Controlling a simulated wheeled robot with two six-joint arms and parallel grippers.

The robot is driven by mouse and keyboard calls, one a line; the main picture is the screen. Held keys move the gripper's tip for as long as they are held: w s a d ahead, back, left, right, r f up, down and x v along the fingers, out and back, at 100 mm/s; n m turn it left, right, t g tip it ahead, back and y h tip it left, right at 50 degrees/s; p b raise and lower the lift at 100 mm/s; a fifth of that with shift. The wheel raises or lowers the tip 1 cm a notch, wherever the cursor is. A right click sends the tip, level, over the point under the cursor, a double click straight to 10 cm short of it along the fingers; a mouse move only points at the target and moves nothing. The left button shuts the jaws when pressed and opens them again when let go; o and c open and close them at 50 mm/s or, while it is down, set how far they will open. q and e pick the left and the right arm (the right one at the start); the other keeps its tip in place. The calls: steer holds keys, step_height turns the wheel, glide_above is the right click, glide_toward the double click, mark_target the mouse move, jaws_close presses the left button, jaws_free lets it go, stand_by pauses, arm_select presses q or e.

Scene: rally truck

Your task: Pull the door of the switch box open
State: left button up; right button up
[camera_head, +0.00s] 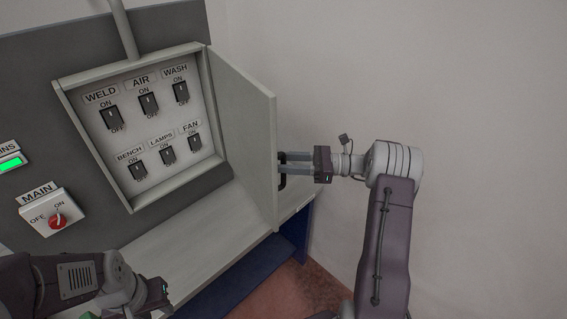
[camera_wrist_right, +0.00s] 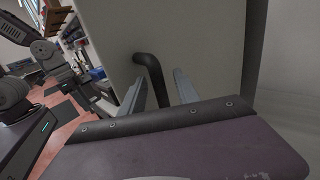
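The switch box (camera_head: 128,207) is mounted on a grey panel, and its front is open with several switches showing. Its pale door (camera_head: 245,140) stands swung out on the right side of the box. A dark bent handle (camera_head: 283,172) is on the door's outer face; it also shows in the right wrist view (camera_wrist_right: 150,68). My right gripper (camera_head: 287,168) is at the handle. Its two fingers are apart, with the handle between them; firm contact cannot be seen. My left gripper (camera_head: 160,295) is low at the left, away from the door, its fingers not clearly visible.
A MAIN switch box (camera_head: 50,212) with a red knob and a green display (camera_head: 12,162) are on the panel at left. A pale ledge (camera_head: 190,250) runs below the box. Bare wall (camera_head: 450,80) is at the right, with free room beside the door.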

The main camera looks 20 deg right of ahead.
steer(key=b+v, duration=0.2)
steer(key=v, duration=0.6)
steer(key=shift+d, duration=0.15)
